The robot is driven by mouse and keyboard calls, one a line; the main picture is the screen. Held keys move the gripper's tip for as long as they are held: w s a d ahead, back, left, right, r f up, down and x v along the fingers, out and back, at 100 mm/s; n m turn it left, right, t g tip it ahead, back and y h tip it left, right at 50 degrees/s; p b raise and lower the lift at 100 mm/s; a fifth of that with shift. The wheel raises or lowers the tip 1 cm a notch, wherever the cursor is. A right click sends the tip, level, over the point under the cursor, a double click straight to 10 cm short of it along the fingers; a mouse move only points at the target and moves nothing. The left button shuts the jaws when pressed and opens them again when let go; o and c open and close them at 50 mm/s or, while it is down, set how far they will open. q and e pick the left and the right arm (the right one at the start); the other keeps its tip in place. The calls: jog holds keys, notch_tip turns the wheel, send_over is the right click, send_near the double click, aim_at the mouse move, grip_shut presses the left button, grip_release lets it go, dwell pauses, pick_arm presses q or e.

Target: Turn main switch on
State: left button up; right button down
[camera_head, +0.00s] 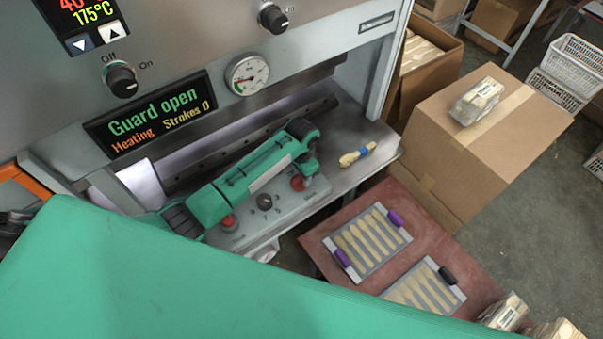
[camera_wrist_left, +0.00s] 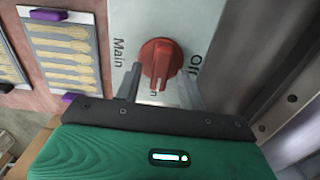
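The main switch is a red rotary knob (camera_wrist_left: 160,62) on a pale panel (camera_wrist_left: 132,22) in the left wrist view. "Main" is to its left and "Off" to its right. A label ending in "n" is partly hidden below it. The knob's raised ridge runs up and down the picture, its lower end near that label. My left gripper (camera_wrist_left: 158,80) has its two fingers apart, one on each side of the knob. I cannot tell whether they touch it. My right gripper is not in view.
The press display (camera_head: 153,112) reads "Guard open", "Heating" and "Strokes 0". A black Off/On knob (camera_head: 121,80) sits above it. Trays of wooden spoons (camera_head: 367,242) lie on a reddish surface; a cardboard box (camera_head: 480,140) stands at right.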

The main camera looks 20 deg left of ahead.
pick_arm(q)
jog(key=shift+r, duration=0.1)
jog(key=shift+r, duration=0.35)
notch_tip(320, 180, up, 13)
jog(key=b, duration=0.4)
jog(key=shift+f, duration=0.1)
